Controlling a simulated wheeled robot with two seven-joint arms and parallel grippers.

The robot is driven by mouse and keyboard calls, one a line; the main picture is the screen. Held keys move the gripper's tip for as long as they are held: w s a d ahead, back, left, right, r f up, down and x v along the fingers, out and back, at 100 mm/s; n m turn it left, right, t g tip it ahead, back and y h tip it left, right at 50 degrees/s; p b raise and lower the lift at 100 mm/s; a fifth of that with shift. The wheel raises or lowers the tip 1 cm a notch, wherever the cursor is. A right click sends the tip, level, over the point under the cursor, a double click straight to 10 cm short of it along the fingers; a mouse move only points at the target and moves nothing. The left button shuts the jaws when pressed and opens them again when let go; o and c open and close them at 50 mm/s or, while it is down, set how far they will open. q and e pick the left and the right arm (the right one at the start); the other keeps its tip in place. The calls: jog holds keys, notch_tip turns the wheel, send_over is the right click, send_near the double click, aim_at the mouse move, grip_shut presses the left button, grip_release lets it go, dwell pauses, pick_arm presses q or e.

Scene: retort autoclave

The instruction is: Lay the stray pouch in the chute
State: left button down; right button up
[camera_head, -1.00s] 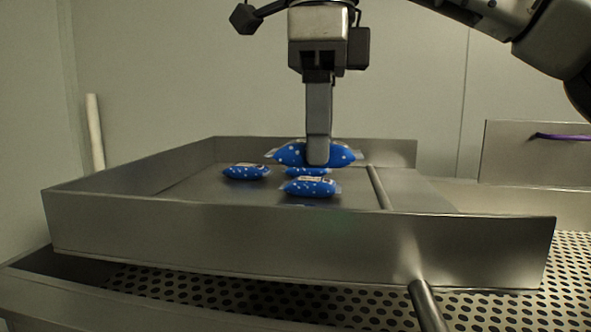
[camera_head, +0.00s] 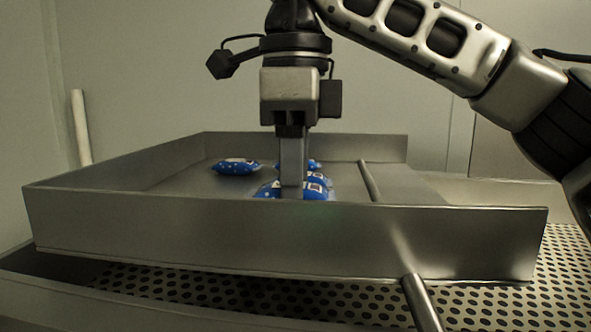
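My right gripper (camera_head: 292,192) comes down from above inside a steel, high-walled tray that looks like the chute (camera_head: 280,236). Its fingers show edge-on as one narrow bar. They appear shut on a blue, white-dotted pouch (camera_head: 268,190), low behind the near wall, whose lower part is hidden. Another blue pouch (camera_head: 317,180) lies just behind it; I cannot tell whether they touch. One more pouch (camera_head: 312,164) shows partly behind the gripper, and another (camera_head: 237,167) lies apart to the left on the tray floor. My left gripper is not in view.
A round bar (camera_head: 369,181) crosses the tray's right part. Perforated metal (camera_head: 210,287) lies below the near wall, with a rod (camera_head: 421,303) at the front. A pale upright pole (camera_head: 81,128) stands at the back left. The tray's left floor is mostly clear.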

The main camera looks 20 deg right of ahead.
jog(key=o, duration=0.4)
jog(key=shift+r, duration=0.1)
jog(key=shift+r, duration=6.3)
